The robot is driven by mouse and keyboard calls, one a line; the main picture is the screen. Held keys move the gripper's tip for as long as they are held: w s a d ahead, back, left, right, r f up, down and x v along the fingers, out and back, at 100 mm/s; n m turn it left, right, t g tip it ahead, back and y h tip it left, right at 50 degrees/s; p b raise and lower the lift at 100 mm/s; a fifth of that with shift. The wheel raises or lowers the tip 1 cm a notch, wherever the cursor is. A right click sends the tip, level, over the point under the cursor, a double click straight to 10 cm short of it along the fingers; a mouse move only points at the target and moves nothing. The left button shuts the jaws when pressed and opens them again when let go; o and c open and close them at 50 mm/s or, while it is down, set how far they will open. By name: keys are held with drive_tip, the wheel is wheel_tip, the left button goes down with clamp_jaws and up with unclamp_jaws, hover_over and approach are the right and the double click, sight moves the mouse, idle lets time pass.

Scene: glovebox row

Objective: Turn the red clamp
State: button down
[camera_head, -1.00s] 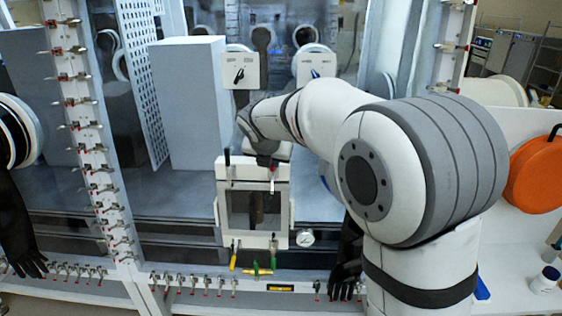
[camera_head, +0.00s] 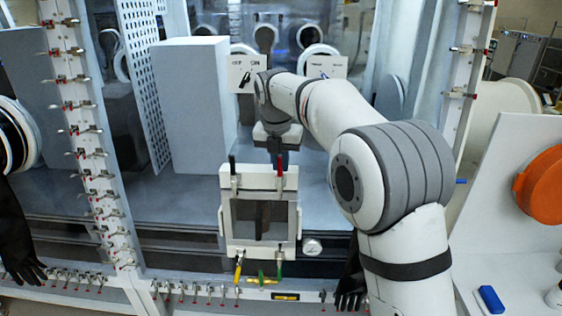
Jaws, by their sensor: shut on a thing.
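The red clamp (camera_head: 280,172) is at the top right corner of the white square door frame (camera_head: 229,220). Its red handle points up. My gripper (camera_head: 279,154) reaches down from above and is shut on the upper end of this handle. The fingertips are small and dark here, so their exact hold is hard to see. A black-handled clamp (camera_head: 233,172) stands upright at the top left corner of the door. A yellow-handled clamp (camera_head: 238,268) and a green-handled clamp (camera_head: 279,265) hang at the bottom corners.
A round gauge (camera_head: 312,247) sits right of the door. Two switch panels, one on the left (camera_head: 240,64) and one on the right (camera_head: 318,67), are above. Black gloves hang at the far left (camera_head: 14,235) and right (camera_head: 351,275). A post with small clamps (camera_head: 95,150) stands left.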

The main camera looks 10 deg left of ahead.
drive_tip(key=shift+f, duration=0.1)
drive_tip(key=c, duration=1.6)
unclamp_jaws()
drive_tip(key=shift+w, duration=0.15)
drive_tip(key=shift+o, duration=0.8)
wheel_tip(320, 180, up, 8)
drive_tip(key=s+b, duration=0.1)
drive_tip(key=shift+s+a, duration=0.15)
drive_tip(key=shift+s, duration=0.15)
drive_tip(key=shift+f, duration=0.15)
